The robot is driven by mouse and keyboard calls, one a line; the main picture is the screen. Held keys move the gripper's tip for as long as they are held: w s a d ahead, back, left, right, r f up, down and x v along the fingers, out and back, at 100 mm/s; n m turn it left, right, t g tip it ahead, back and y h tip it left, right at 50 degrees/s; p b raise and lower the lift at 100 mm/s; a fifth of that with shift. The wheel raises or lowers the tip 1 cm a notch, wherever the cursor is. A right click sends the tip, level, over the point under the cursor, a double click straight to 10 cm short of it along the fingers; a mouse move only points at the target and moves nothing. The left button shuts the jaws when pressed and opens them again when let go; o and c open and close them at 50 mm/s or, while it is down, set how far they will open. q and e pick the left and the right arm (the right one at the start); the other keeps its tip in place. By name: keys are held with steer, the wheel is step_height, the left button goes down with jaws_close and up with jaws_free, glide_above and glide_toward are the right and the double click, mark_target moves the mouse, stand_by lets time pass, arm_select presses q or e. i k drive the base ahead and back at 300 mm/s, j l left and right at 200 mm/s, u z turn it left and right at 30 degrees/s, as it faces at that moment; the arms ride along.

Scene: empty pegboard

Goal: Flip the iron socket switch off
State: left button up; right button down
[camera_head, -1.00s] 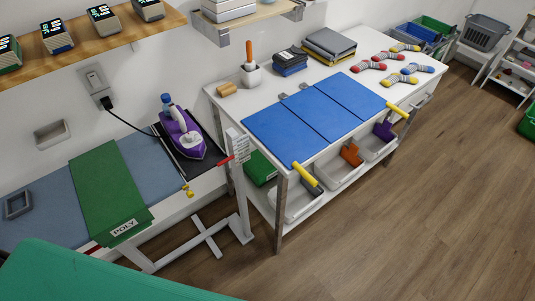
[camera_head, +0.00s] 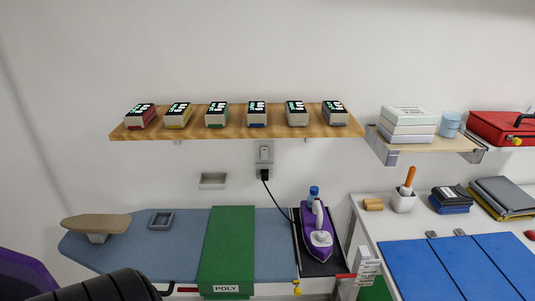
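The iron socket switch (camera_head: 264,151) is a small rocker on the grey wall plate below the wooden shelf. The black plug (camera_head: 265,175) sits in the lower part of that plate, and its cord runs down to the iron. The purple and white iron (camera_head: 318,235) stands on a black pad at the right end of the blue ironing board. The switch is too small to tell its position. Neither gripper is in view.
A green POLY cloth (camera_head: 228,250) lies across the ironing board (camera_head: 175,245). A white table (camera_head: 365,215) with blue mats stands at right. Wall around the socket is clear.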

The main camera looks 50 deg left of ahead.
mark_target(264, 149)
steer(key=u, duration=1.4)
steer(key=i, duration=0.1)
